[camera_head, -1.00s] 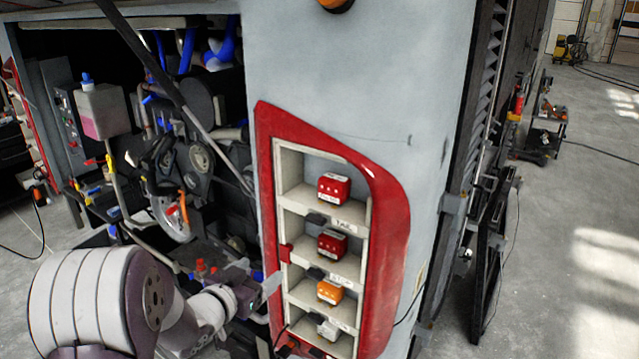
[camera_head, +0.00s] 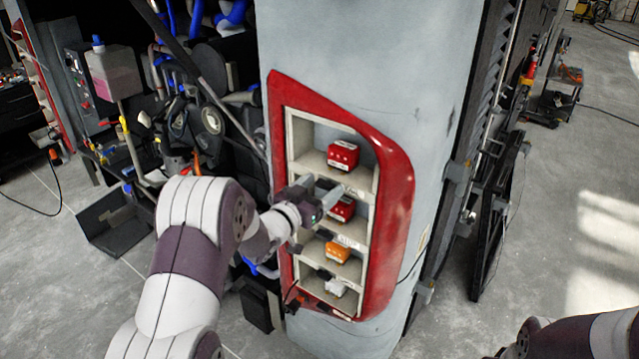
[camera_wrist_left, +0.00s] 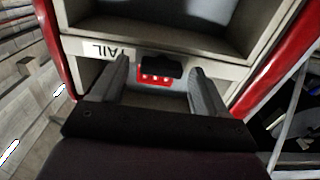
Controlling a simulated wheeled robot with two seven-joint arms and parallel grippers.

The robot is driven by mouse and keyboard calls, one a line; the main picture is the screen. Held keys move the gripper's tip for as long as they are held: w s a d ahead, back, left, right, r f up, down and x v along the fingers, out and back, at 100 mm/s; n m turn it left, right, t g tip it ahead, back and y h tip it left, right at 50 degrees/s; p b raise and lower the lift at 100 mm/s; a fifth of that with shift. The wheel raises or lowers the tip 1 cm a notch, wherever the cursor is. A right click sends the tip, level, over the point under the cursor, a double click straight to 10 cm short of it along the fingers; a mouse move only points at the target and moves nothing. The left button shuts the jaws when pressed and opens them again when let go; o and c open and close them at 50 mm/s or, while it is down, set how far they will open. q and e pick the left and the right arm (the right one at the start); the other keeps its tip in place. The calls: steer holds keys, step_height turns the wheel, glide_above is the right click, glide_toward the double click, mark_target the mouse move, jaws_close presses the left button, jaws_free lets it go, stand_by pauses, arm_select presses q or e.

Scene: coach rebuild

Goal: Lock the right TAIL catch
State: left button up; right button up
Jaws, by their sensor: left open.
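The red-framed cabinet (camera_head: 399,215) holds several stacked compartments with a lamp block in each. My left gripper (camera_head: 327,189) is in front of the shelf edge between the upper red block (camera_head: 343,154) and the second red block (camera_head: 341,209), partly covering the latter. In the left wrist view, the TAIL label (camera_wrist_left: 107,49) is on a shelf edge. A dark catch (camera_wrist_left: 160,66) sits beside it, in front of a red block (camera_wrist_left: 154,82). The open fingers (camera_wrist_left: 158,85) flank the catch in that view; no contact shows. My right gripper is out of view.
Below are an orange block (camera_head: 337,251) and a white block (camera_head: 335,287). The open engine bay with hoses and a pink-fluid tank (camera_head: 115,75) lies left. A dark louvred panel (camera_head: 497,215) stands right. My right forearm shows at bottom right; the floor there is clear.

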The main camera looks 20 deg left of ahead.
arm_select(q)
steer(key=shift+d, duration=0.1)
steer(key=shift+w+f, duration=0.1)
steer(key=shift+w, duration=0.05)
steer(key=shift+w+f, duration=0.15)
steer(key=shift+w, duration=0.15)
steer(key=shift+c, duration=0.9)
steer(key=shift+w, duration=0.1)
steer(key=c, duration=0.9)
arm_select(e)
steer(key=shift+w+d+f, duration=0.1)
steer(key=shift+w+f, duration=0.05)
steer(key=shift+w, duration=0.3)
